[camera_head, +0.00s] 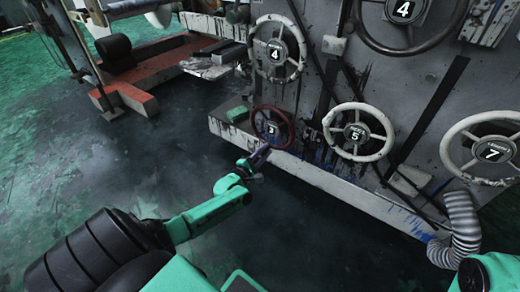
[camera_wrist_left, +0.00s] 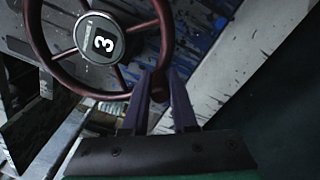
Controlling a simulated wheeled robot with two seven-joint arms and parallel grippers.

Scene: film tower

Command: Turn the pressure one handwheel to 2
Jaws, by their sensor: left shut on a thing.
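A dark red handwheel (camera_head: 271,128) with a black hub marked 3 sits low on the grey panel in the head view. It also fills the upper left of the left wrist view (camera_wrist_left: 98,42), where the small writing beside the 3 is too small to read surely. My left gripper (camera_head: 261,154) reaches the lower edge of this wheel. In the left wrist view its two dark purple fingers (camera_wrist_left: 160,84) are shut on the rim at the wheel's lower right. My right gripper is not in view.
White handwheels marked 4 (camera_head: 277,52), 5 (camera_head: 355,132) and 7 (camera_head: 494,150) surround the red one, with a dark wheel marked 4 (camera_head: 405,10) above. A white ledge (camera_head: 330,181) runs below. A ribbed hose (camera_head: 464,230) stands right.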

